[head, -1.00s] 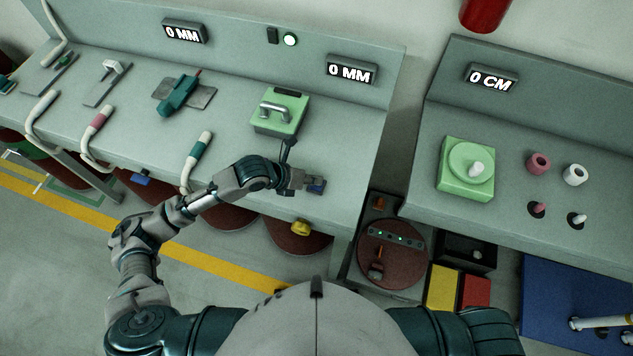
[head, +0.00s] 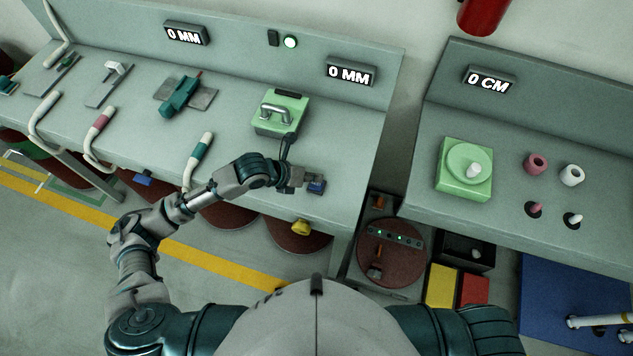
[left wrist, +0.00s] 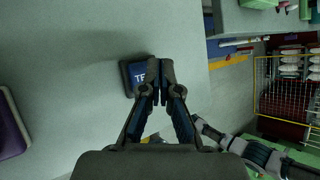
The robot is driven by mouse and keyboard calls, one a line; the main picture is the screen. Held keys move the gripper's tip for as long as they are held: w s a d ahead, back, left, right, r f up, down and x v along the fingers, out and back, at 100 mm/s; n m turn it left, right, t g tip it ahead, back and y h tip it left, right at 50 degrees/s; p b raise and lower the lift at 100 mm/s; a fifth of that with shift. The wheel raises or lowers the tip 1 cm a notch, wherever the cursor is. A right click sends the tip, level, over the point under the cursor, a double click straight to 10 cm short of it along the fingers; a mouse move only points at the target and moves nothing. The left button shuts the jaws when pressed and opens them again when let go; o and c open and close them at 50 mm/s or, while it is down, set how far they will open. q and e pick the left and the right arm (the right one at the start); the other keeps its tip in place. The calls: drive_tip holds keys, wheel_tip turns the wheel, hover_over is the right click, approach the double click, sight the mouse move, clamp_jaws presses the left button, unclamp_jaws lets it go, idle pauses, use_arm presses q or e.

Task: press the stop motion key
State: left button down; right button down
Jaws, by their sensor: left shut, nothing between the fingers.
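A small dark-framed key with a blue face (head: 317,186) lies on the bench top near its front edge. In the left wrist view the blue key (left wrist: 137,76) shows the letters "TE", and the rest of its label is hidden behind my fingers. My left gripper (head: 305,180) is shut and empty beside the key in the head view. In the left wrist view its fingertips (left wrist: 160,68) overlap the key's right side; I cannot tell whether they touch it. A purple key-like block (left wrist: 10,128) is cut off at the left edge. No label reading stop motion is legible.
A green box with a handle (head: 278,113) stands behind my left gripper. Several levers and a teal vise-like device (head: 180,97) stand farther left. A second bench (head: 520,130) with a green dial box (head: 465,168) is on the right, across a gap.

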sight(314, 185)
use_arm(q)
drive_tip(key=shift+r+p, duration=2.1)
drive_tip(key=shift+r, duration=0.5)
drive_tip(key=shift+f, duration=0.1)
